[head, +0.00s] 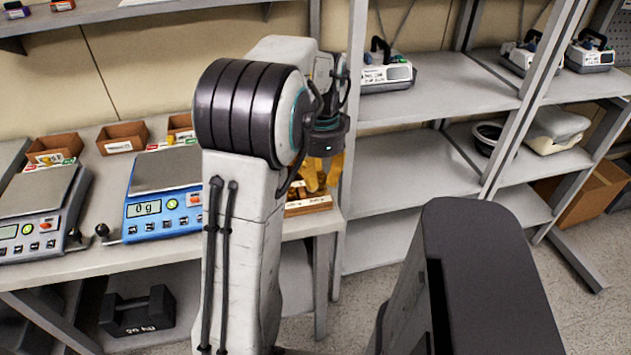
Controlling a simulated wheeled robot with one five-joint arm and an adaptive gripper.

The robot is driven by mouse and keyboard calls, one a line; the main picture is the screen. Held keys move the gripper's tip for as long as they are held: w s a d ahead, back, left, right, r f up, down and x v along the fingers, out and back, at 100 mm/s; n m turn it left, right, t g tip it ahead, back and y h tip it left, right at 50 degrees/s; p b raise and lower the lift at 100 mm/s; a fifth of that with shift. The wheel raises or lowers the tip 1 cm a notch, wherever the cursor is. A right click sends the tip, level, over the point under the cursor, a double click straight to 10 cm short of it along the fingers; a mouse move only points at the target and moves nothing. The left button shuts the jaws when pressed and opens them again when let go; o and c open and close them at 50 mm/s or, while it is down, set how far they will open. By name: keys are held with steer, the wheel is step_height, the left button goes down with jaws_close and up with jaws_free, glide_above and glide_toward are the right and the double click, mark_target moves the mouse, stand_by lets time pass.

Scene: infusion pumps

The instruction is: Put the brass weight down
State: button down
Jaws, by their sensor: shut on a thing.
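My gripper (322,174) shows as yellow-gold parts below the dark wrist, behind my arm, at the right end of the bench. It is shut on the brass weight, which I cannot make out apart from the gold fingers. Just below is a wooden block or box (308,206) with a white label on its front. My arm hides much of this spot, so I cannot tell whether the weight touches anything.
A blue scale (163,213) reading 0 g and a grey scale (30,230) stand on the bench (150,255). Small brown bins (123,137) line the back. A dark 20 kg weight (138,312) lies below. Shelves (430,95) with pumps (388,76) stand at right.

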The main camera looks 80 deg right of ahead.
steer(key=p, duration=0.3)
glide_above(314, 196)
step_height(314, 196, down, 4)
steer(key=shift+r, duration=0.2)
steer(key=shift+f+p, duration=0.35)
steer(key=shift+f, duration=1.7)
steer(key=shift+f, duration=0.15)
steer(key=c, duration=1.2)
jaws_free()
step_height(314, 196, up, 12)
steer(key=shift+w+d+r+b, duration=0.1)
steer(key=shift+r+b, duration=0.1)
steer(key=shift+b, duration=0.3)
